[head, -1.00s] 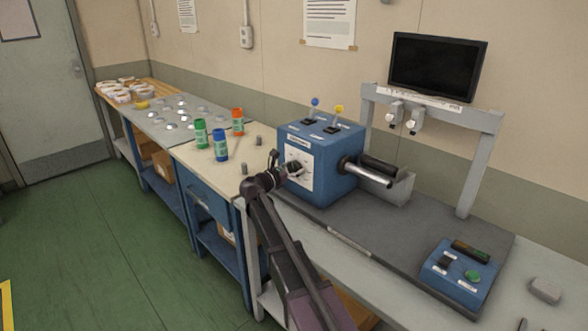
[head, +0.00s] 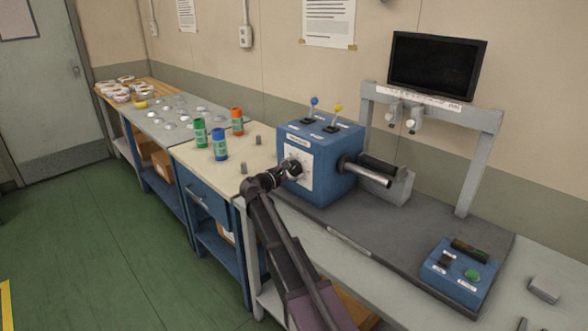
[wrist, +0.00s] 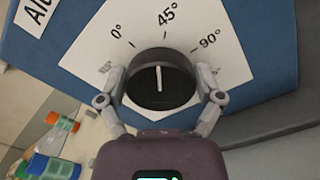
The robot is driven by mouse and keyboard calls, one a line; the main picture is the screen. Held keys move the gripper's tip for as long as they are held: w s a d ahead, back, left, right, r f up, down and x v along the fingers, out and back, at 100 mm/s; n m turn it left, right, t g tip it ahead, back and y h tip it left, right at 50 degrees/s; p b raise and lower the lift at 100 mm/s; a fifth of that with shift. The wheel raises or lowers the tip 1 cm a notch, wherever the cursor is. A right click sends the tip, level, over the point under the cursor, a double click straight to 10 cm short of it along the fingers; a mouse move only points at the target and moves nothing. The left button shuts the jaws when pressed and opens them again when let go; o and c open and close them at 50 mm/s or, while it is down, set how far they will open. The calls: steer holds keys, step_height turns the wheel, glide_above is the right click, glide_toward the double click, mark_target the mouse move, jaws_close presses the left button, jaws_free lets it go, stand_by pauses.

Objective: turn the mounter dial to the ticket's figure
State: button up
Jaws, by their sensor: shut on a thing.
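The mounter dial (wrist: 160,90) is a round black knob with a white pointer line, on a white scale plate (wrist: 90,45) marked 0°, 45° and 90°. The pointer points up, close to the 45° tick, perhaps slightly to its 0° side. My gripper (wrist: 161,84) is shut on the dial, one finger on each side of it. In the head view my gripper (head: 288,172) reaches the plate on the left face of the blue mounter box (head: 334,172) and partly hides the dial. No ticket figure is readable.
Yellow and blue levers stand on the box, and a metal shaft (head: 372,176) sticks out at its right. Green, blue and orange bottles (head: 220,146) stand on the bench to the left. A blue button box (head: 456,275) and a monitor (head: 437,66) are at the right.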

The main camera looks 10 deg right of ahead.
steer(key=shift+m, duration=0.8)
steer(key=o, duration=0.9)
steer(key=shift+s, duration=0.1)
steer(key=v, duration=1.1)
steer(key=shift+s+a, duration=0.2)
steer(key=shift+a, duration=0.15)
steer(key=shift+f, duration=0.1)
